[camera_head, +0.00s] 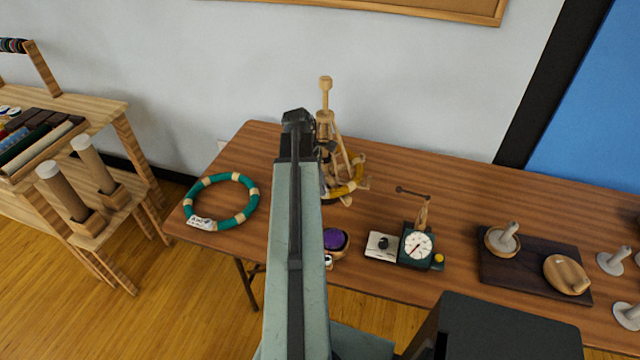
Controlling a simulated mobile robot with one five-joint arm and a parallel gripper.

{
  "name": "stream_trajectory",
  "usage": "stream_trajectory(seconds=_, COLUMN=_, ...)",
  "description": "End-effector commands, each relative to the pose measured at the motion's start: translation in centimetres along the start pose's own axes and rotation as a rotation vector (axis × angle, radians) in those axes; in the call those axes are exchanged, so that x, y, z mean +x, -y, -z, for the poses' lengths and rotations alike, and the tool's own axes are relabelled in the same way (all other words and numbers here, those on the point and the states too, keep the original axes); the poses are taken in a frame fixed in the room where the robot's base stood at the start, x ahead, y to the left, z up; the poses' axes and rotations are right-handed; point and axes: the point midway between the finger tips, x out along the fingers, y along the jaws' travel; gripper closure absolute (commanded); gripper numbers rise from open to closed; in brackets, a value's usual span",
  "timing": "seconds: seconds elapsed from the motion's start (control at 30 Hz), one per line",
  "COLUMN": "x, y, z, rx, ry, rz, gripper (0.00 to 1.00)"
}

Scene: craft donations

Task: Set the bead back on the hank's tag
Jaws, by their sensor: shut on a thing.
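The hank (187,200) is a teal ring with tan bands, lying flat near the left end of the wooden table. Its white tag (201,223) with dark marks lies at the ring's near left side. I cannot make out a bead on the tag or elsewhere. My arm (294,235) reaches up through the middle of the picture to a dark joint. My gripper is hidden behind the arm, so what it holds does not show.
A wooden winder (326,100) with yellow yarn stands behind my arm. A purple cushion (335,239) sits close to the arm's right. A dial scale (417,245) and a dark board (530,278) with wooden dishes stand further right. A wooden rack (110,110) is at left.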

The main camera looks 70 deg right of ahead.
Motion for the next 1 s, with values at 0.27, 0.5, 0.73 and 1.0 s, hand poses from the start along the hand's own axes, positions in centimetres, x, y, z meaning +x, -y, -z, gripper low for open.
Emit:
stream_trajectory(seconds=0.27, x=0.1, y=0.0, z=0.1, rx=-0.001, ry=0.0, rz=0.0, gripper=1.0)
stream_trajectory(seconds=0.5, x=0.1, y=0.0, z=0.1, rx=-0.001, ry=0.0, rz=0.0, gripper=0.5)
stream_trajectory(seconds=0.73, x=-0.2, y=0.0, z=0.1, rx=-0.002, ry=0.0, rz=-0.001, gripper=0.5)
stream_trajectory(seconds=1.0, x=-4.2, y=0.0, z=-0.1, rx=-0.002, ry=0.0, rz=-0.001, gripper=0.5)
